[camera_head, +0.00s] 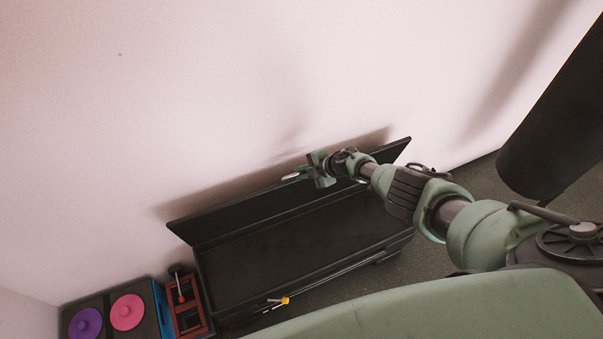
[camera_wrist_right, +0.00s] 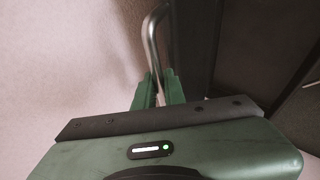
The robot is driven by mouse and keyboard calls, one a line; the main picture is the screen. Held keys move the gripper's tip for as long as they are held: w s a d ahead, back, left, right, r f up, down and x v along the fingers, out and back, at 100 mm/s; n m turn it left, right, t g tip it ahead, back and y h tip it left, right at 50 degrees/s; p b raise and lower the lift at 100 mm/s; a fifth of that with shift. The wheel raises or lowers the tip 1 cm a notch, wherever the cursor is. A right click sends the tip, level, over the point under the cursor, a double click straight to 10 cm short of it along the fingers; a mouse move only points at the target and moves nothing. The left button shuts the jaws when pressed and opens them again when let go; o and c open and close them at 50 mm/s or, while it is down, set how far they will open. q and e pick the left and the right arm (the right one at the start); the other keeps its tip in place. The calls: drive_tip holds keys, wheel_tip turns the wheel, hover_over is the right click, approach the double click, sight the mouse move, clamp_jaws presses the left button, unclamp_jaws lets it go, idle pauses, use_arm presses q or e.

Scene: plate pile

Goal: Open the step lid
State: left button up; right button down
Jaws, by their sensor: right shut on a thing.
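The black step (camera_head: 310,238) is a long box along the wall with its top open and its dark inside showing. Its black lid (camera_head: 205,225) is raised along the wall side and tilted up toward the wall. My right gripper (camera_head: 305,174) is at the middle of the lid's upper edge, shut on the lid's silver handle (camera_head: 291,177). In the right wrist view the bent metal handle (camera_wrist_right: 152,42) rises from between the green fingers of the right gripper (camera_wrist_right: 160,88). The dark lid (camera_wrist_right: 193,50) is beside it. My left gripper is not in view.
A pink disc (camera_head: 127,312) and a purple disc (camera_head: 85,323) lie on a dark surface at the lower left. A red frame (camera_head: 189,302) stands beside the step. A yellow-tipped object (camera_head: 284,300) is at the step's front edge. A dark cylinder (camera_head: 555,115) stands at the right.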

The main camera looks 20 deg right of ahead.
drive_tip(key=shift+d+f, duration=0.1)
drive_tip(key=shift+d, duration=0.45)
drive_tip(key=c, duration=1.5)
unclamp_jaws()
drive_tip(key=shift+s, duration=0.2)
drive_tip(key=shift+a, duration=0.2)
drive_tip(key=p+v, duration=0.7)
drive_tip(key=v, duration=0.1)
drive_tip(key=shift+w, duration=0.15)
